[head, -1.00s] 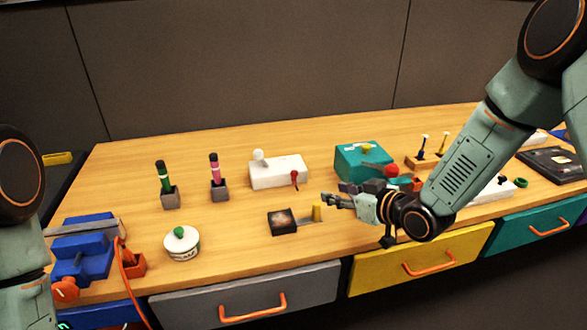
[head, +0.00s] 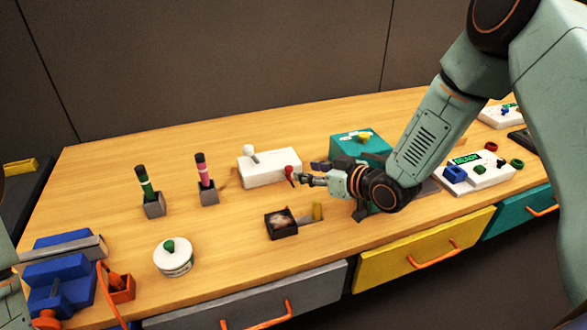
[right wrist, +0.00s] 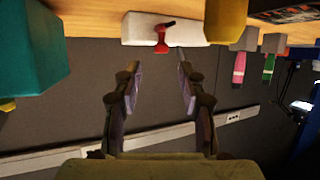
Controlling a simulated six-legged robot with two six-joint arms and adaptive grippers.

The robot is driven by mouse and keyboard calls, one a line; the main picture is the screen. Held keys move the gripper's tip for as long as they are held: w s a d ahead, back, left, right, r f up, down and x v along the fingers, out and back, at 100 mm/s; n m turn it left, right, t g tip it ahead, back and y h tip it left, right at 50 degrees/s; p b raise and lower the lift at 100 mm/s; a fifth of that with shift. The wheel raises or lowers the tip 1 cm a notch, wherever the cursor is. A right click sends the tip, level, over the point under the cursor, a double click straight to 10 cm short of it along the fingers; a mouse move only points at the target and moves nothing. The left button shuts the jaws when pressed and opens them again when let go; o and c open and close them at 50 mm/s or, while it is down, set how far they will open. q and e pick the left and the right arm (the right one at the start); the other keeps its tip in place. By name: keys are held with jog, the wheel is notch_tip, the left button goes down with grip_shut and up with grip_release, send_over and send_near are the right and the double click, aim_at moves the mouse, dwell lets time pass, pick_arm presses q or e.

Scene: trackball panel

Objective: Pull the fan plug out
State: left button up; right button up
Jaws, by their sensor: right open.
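A white box (head: 270,166) with a white round knob on top stands at the middle of the table. A red piece with a narrow stem (head: 289,174) is at its right end; I take it for the fan plug, but cannot be sure. My right gripper (head: 309,173) is open, just to the right of the red piece. In the right wrist view the red piece (right wrist: 163,37) and white box (right wrist: 140,27) lie beyond the open fingers (right wrist: 157,78), with nothing between the fingers. My left gripper is outside the views.
A teal box (head: 350,147) stands behind my right wrist. A small dark tray (head: 281,224) and a yellow post (head: 317,211) are in front. Pink (head: 202,175) and green (head: 145,185) markers stand in holders to the left. A white round tub (head: 173,258) is front left.

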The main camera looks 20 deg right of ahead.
aim_at(291, 168)
jog(key=x, duration=0.5)
jog(key=shift+w+a+f+b, duration=0.1)
jog(key=shift+w+f+b, duration=0.2)
jog(key=shift+b, duration=0.1)
jog(key=shift+s+a+r, duration=0.1)
jog(key=shift+a+r, duration=0.1)
jog(key=shift+w+f, duration=0.2)
jog(key=shift+w, duration=0.05)
jog(key=shift+c, duration=1.4)
jog(key=shift+s+r, duration=0.15)
jog(key=c, duration=0.5)
grip_shut()
